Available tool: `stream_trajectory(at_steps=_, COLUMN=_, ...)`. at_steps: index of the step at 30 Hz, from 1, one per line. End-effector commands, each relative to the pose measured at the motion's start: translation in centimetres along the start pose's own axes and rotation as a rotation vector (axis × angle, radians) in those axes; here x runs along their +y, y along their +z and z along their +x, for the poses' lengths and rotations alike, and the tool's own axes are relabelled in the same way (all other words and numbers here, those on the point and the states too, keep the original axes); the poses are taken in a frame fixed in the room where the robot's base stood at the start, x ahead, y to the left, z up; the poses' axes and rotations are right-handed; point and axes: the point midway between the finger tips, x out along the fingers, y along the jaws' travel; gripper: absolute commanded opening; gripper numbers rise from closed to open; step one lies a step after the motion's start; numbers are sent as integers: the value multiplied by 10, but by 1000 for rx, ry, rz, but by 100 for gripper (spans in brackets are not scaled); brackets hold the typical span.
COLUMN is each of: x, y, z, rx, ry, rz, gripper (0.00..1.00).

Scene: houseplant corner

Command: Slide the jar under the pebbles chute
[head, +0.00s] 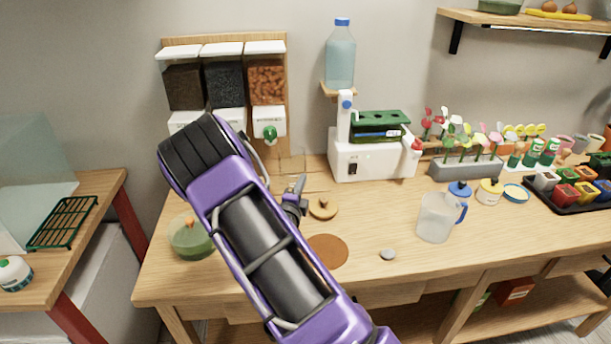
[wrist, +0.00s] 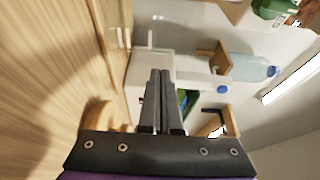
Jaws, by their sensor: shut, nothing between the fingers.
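A clear glass jar (head: 290,160) seems to stand on the table below the right-hand bin of the wall dispenser; only faint outlines show. The right-hand bin (head: 267,82) holds orange-brown lumps, and its white chute (head: 269,122) has a green knob. The middle bin (head: 224,84) holds dark grey grains and the left bin (head: 184,87) dark brown material. My arm hides part of the lower chutes, and I cannot read the labels. My gripper (head: 300,182) is shut and empty, low over the table in front of the jar. Its closed fingers show in the wrist view (wrist: 161,74).
A wooden lid-like disc (head: 322,207) lies beside my gripper, with a brown round mat (head: 326,251) nearer the front. A green bowl-like pot (head: 191,238) stands left. A white machine (head: 372,152) and a clear pitcher (head: 437,217) stand right. A grey stone (head: 388,254) lies near the front.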

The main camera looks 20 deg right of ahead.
Motion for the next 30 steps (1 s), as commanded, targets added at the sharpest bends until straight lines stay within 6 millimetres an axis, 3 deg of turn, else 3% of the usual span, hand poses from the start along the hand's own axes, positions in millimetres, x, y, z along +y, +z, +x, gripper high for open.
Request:
stream_trajectory(at_steps=6, x=0, y=-2, z=42, rx=3, ry=-2, rz=3, gripper=0)
stream_trajectory(at_steps=13, x=0, y=-1, z=75, rx=3, ry=-1, rz=3, gripper=0)
stream_trajectory(at_steps=19, x=-1, y=-1, z=84, rx=2, ry=-1, rz=3, gripper=0)
stream_trajectory(at_steps=30, x=-1, y=8, z=82, rx=-1, ry=-1, rz=3, gripper=0)
